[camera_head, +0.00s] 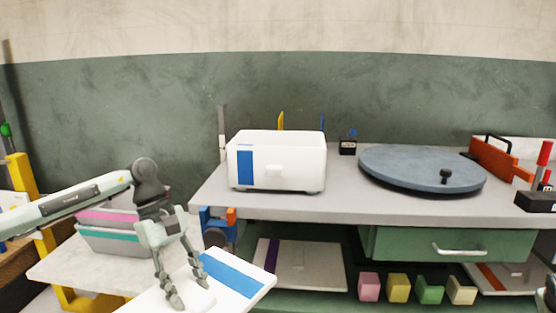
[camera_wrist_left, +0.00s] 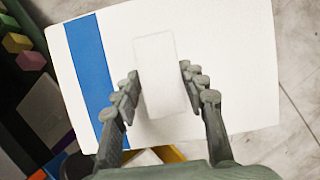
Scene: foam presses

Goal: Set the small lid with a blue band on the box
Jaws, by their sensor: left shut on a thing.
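The white lid with a blue band (camera_head: 252,283) is in front of the bench, at the bottom of the head view. My left gripper (camera_head: 188,302) is shut on the lid's raised white block, one finger on each side. The wrist view shows the lid's white top (camera_wrist_left: 235,50), its blue band (camera_wrist_left: 88,62) and the gripped block (camera_wrist_left: 160,70). The white box (camera_head: 290,165) stands on the grey bench, open at the top, with a blue patch on its front. It is farther back and right of the lid, apart from it. My right gripper is out of view.
A blue-grey round turntable (camera_head: 420,165) with a black knob is right of the box. A lid with a purple band (camera_head: 305,262) lies on the shelf below, near several coloured blocks (camera_head: 398,287). Grey bins (camera_head: 105,238) sit on the left table.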

